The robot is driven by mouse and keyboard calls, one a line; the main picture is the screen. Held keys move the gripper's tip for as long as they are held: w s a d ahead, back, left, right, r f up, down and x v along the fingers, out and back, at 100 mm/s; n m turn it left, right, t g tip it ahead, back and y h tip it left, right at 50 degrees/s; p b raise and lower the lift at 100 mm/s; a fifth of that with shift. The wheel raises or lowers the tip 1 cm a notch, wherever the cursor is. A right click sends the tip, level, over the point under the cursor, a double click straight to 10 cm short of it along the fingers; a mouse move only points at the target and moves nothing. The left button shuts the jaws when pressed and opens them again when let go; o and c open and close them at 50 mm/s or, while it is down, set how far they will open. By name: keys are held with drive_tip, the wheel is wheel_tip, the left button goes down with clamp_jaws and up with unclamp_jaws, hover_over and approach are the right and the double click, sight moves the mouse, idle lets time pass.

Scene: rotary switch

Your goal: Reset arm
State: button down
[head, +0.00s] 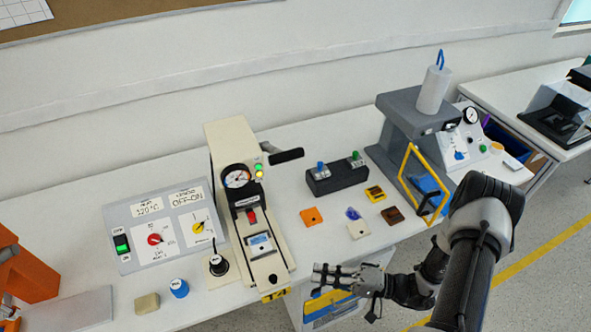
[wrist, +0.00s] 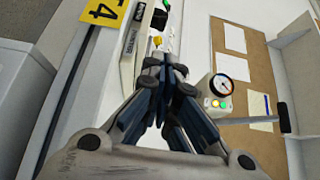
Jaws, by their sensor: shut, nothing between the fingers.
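My arm (head: 470,250) reaches in from the lower right in the head view. My gripper (head: 322,276) is shut and empty, in front of the table's front edge, to the right of the cream press machine's front end. In the wrist view my gripper (wrist: 165,75) shows with its fingers together and nothing between them. The control panel (head: 165,225) with a red rotary knob (head: 155,240) and a yellow rotary knob (head: 198,227) stands on the left of the table. My gripper is apart from it.
The cream machine (head: 228,150) with a gauge stands mid-table. A grey press (head: 410,110) with a yellow frame stands at the right. Small coloured blocks, such as an orange one (head: 311,216), lie between them. A blue-capped knob (head: 179,288) sits at front left.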

drive_tip(key=shift+r, duration=0.1)
drive_tip(key=s+d+r+n+h, duration=0.1)
drive_tip(key=s+r+h, duration=0.3)
drive_tip(key=r, duration=0.6)
drive_tip(key=s+d+r+n+h, duration=0.1)
drive_tip(key=s+r+h, duration=0.2)
drive_tip(key=r+h, duration=0.4)
drive_tip(key=s+d+r+n+h, duration=0.1)
drive_tip(key=s+r+h, duration=0.3)
drive_tip(key=r, duration=1)
drive_tip(key=shift+s+d+r+h, duration=0.3)
drive_tip(key=shift+s+r+h, duration=0.05)
drive_tip(key=shift+h, duration=0.75)
drive_tip(key=shift+a+g, duration=0.1)
drive_tip(key=shift+g, duration=0.2)
